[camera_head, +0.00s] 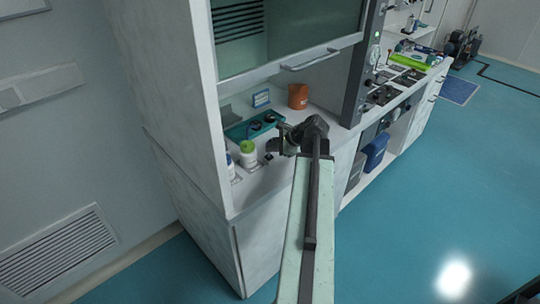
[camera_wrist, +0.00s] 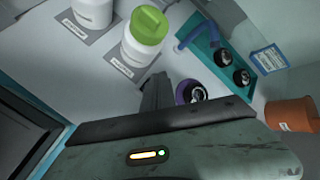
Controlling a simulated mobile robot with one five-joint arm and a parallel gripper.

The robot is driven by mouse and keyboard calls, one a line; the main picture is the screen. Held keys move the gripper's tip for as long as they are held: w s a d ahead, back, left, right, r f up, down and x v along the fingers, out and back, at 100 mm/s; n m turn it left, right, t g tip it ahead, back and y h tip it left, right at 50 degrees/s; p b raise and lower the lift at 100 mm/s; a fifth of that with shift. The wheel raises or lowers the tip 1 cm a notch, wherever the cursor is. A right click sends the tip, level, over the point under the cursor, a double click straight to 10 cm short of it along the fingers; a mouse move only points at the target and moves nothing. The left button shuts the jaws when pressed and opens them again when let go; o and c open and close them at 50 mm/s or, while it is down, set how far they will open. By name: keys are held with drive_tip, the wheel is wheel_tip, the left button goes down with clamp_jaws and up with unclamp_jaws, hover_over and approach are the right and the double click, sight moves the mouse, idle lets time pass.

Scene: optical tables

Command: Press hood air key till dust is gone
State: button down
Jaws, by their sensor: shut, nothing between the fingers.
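The fume hood (camera_head: 170,90) stands at the left of the head view, its glass sash (camera_head: 305,30) raised above the work surface. The hood's right post (camera_head: 362,65) carries a small green light and a round dial. I cannot make out which part is the air key, and no dust is discernible. My gripper (camera_head: 272,151) is inside the hood opening, low over the work surface. In the wrist view its fingers (camera_wrist: 155,90) are together and empty, between a green-capped white bottle (camera_wrist: 144,35) and a purple-rimmed round item with a dark top (camera_wrist: 190,92).
A teal tray (camera_wrist: 203,37) holds dark round-topped items. A blue-edged card (camera_wrist: 268,60) and an orange-brown pot (camera_wrist: 291,117) stand beyond it. A second white bottle (camera_wrist: 93,12) is beside the green-capped one. A bench (camera_head: 415,82) with equipment adjoins the hood; blue floor (camera_head: 430,180) is clear.

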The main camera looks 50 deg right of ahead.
sight(271, 156)
wheel_tip(271, 156, up, 5)
drive_tip(key=p, duration=0.4)
drive_tip(key=shift+p, duration=0.4)
drive_tip(key=shift+f, duration=0.1)
